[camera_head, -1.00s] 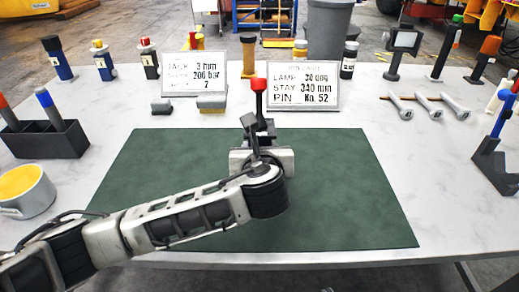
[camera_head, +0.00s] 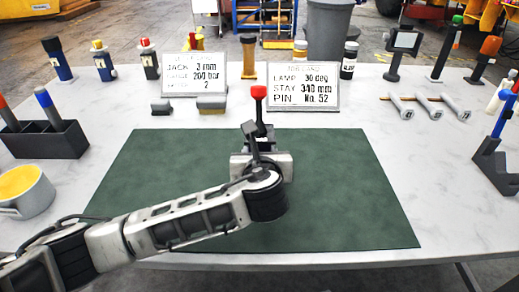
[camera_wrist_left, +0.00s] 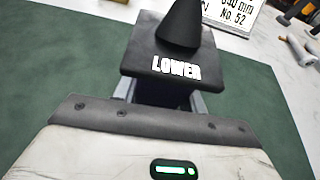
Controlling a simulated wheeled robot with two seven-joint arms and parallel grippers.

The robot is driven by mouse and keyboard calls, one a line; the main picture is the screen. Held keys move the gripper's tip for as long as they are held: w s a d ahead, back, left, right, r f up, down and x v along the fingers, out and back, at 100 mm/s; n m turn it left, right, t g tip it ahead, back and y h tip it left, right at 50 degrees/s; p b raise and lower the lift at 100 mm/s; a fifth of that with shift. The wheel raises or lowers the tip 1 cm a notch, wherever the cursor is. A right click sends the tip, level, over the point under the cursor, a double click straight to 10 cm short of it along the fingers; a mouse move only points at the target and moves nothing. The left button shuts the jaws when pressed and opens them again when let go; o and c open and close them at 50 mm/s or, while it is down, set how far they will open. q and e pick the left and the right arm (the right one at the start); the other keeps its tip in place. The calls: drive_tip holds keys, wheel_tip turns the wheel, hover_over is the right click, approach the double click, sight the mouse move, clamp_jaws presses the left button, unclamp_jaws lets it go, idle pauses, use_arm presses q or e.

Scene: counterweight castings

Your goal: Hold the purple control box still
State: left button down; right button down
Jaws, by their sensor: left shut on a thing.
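A dark, nearly black control box with the white word LOWER (camera_wrist_left: 170,62) shows in the left wrist view; I see no purple on it. A black cone-shaped boot (camera_wrist_left: 180,22) rises from its top. In the head view a lever with a red knob (camera_head: 259,92) stands up from the box, which is mostly hidden behind my gripper. My left gripper (camera_head: 262,150) is shut on the box over the green mat (camera_head: 340,200). Its fingers (camera_wrist_left: 163,98) show at both sides below the box top. My right gripper is not in view.
Two printed cards (camera_head: 194,68) (camera_head: 303,86) stand behind the mat. Two small grey blocks (camera_head: 211,105) (camera_head: 161,107) lie before the left card. A black holder (camera_head: 45,140) and yellow-filled cup (camera_head: 25,190) are at left. Blue-handled stand (camera_head: 497,165) is at right. The mat's sides are clear.

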use_arm(q)
drive_tip(key=shift+f, duration=0.25)
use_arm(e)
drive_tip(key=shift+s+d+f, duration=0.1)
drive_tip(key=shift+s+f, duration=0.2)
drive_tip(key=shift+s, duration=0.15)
use_arm(q)
drive_tip(key=shift+f+p, duration=0.1)
drive_tip(key=shift+p, duration=0.45)
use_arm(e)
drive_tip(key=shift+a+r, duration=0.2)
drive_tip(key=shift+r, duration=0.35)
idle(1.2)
use_arm(q)
drive_tip(key=shift+f, duration=0.1)
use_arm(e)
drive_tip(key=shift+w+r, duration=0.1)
use_arm(q)
drive_tip(key=c, duration=1.8)
unclamp_jaws()
drive_tip(key=shift+s+f, duration=0.1)
drive_tip(key=c, duration=2.6)
unclamp_jaws()
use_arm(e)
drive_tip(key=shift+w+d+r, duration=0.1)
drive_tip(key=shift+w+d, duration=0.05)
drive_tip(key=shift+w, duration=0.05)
